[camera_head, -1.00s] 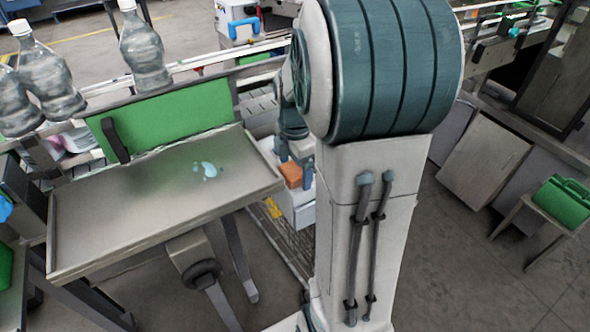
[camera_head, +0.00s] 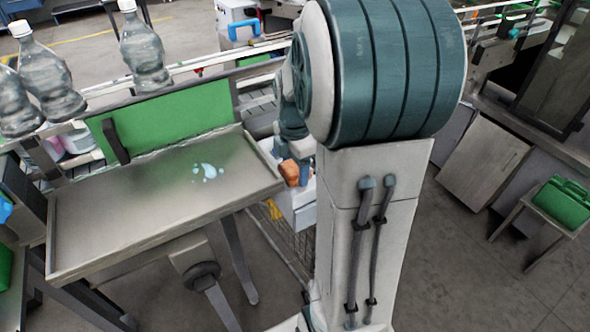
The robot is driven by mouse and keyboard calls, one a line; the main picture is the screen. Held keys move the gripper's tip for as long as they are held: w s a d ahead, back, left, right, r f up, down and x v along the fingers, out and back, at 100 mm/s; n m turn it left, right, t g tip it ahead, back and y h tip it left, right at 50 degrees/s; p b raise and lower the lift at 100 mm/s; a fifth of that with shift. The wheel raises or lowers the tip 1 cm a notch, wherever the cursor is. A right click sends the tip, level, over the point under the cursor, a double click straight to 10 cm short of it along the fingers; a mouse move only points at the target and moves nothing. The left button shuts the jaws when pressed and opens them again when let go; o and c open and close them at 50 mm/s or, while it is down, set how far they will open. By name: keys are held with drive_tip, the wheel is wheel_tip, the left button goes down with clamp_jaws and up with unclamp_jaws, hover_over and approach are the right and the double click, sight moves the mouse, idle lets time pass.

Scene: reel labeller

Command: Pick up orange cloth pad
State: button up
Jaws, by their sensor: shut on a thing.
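The orange cloth pad (camera_head: 289,173) is small in view, between the metal table and my arm's column, above a white box-like container (camera_head: 298,207). My gripper (camera_head: 296,172) points down at the pad and is shut on it. My arm partly hides the gripper and the right side of the pad. I cannot tell whether the pad is clear of the container.
A metal table (camera_head: 120,215) with a wet bluish spill (camera_head: 207,172) and a green back panel (camera_head: 170,118) stands at left. Several clear bottles (camera_head: 144,52) stand behind it. A green case (camera_head: 564,200) sits on a stool at right. Floor (camera_head: 460,275) is open at lower right.

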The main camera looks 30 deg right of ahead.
sight(295, 165)
wheel_tip(295, 165, up, 3)
drive_tip(key=shift+w+r+b, duration=0.1)
drive_tip(key=shift+b, duration=0.25)
drive_tip(key=s+d+r+b, duration=0.1)
drive_tip(key=s+d+r, duration=0.1)
drive_tip(key=s, duration=0.3)
drive_tip(key=s+d+r+b, duration=0.1)
drive_tip(key=s+d+r, duration=0.1)
drive_tip(key=s+r, duration=0.2)
drive_tip(key=shift+s+d+r, duration=0.25)
drive_tip(key=shift+s+r, duration=0.15)
drive_tip(key=shift+s, duration=0.6)
drive_tip(key=shift+o, duration=0.3)
drive_tip(key=shift+w, duration=0.1)
